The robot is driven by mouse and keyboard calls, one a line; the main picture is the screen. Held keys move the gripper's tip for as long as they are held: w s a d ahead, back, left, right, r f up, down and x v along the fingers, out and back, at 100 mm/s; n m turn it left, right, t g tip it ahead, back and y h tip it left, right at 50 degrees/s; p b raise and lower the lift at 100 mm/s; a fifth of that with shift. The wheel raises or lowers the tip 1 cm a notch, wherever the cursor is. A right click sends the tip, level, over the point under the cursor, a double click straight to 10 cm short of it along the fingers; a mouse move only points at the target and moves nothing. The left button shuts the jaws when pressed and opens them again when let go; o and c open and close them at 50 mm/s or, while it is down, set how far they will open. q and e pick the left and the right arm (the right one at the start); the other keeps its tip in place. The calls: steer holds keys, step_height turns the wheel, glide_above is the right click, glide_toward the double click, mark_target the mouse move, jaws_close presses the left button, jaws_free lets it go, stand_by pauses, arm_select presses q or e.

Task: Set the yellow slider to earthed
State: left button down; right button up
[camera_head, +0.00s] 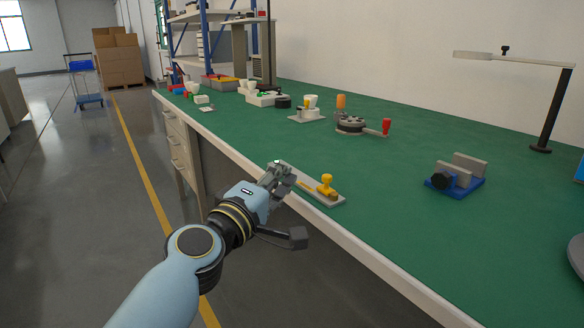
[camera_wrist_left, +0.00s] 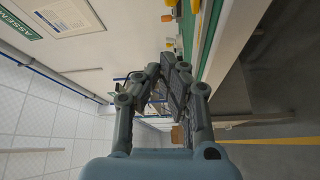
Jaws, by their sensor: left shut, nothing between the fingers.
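The yellow slider (camera_head: 326,185) stands upright on a narrow grey base plate (camera_head: 303,184) near the front edge of the green bench. It sits toward the plate's near right end. The plate's markings are too small to read. My left gripper (camera_head: 281,170) is shut and empty, at the plate's far left end, apart from the slider. In the left wrist view the gripper (camera_wrist_left: 172,72) fingers are together, and a small yellow knob (camera_wrist_left: 195,5) shows at the top edge, partly cut off. My right gripper is not in view.
A round dark fixture with a red-handled crank (camera_head: 386,127) stands behind the slider. A blue vise (camera_head: 455,178) and a lamp (camera_head: 545,115) are to the right. White fixtures with bulbs (camera_head: 308,108) stand further back. The green bench top (camera_head: 390,215) right of the slider is clear.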

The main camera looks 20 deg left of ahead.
arm_select(q)
steer(key=s, duration=0.2)
steer(key=s+a, duration=0.1)
steer(key=s, duration=0.1)
steer(key=shift+s+f, duration=0.15)
steer(key=shift+f, duration=0.05)
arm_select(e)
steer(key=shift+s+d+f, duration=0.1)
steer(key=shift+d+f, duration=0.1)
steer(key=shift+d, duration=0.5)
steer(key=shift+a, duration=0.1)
